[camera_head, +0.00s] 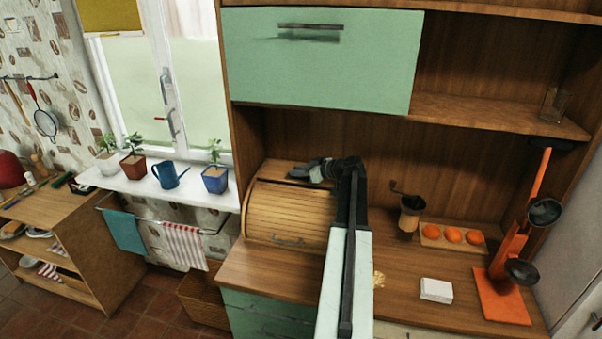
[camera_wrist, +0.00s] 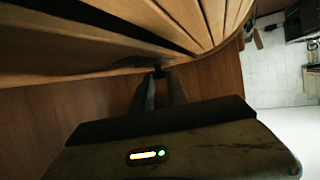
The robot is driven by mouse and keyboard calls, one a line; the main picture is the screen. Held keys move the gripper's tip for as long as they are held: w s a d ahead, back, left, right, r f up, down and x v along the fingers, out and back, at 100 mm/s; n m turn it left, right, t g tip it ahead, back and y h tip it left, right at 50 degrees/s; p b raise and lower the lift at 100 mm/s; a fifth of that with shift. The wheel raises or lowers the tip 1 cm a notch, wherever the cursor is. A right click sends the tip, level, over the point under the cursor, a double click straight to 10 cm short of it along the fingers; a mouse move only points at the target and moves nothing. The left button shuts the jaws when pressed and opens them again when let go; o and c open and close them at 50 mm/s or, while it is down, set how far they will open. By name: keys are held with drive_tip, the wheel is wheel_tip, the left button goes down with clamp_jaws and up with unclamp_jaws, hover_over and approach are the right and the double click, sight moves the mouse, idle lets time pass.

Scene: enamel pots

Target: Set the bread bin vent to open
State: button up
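The bread bin (camera_head: 290,212) is a wooden box with a slatted roll front, standing on the left of the counter. Its handle (camera_head: 288,242) is low on the front, and the front looks closed. My gripper (camera_head: 297,173) is at the bin's top, near its upper back edge. In the wrist view the slatted wood (camera_wrist: 80,45) fills the upper part, with a long dark gap in it. A small dark knob (camera_wrist: 158,71) is at the tips of my gripper (camera_wrist: 160,80). The fingers stand slightly apart; whether they touch the knob is unclear. The vent's setting cannot be read.
My arm crosses the counter (camera_head: 400,308) right of the bin. A coffee grinder (camera_head: 410,214), a board with orange items (camera_head: 452,236), a white box (camera_head: 436,290) and an orange stand (camera_head: 507,260) are further right. A green cabinet (camera_head: 320,55) hangs above.

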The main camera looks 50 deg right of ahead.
drive_tip(key=o, duration=0.4)
drive_tip(key=shift+s+d, duration=0.1)
drive_tip(key=shift+s, duration=0.05)
drive_tip(key=shift+s, duration=0.1)
drive_tip(key=p+v, duration=0.3)
drive_tip(key=v, duration=0.4)
drive_tip(key=shift+s, duration=0.35)
drive_tip(key=shift+w+r, duration=0.1)
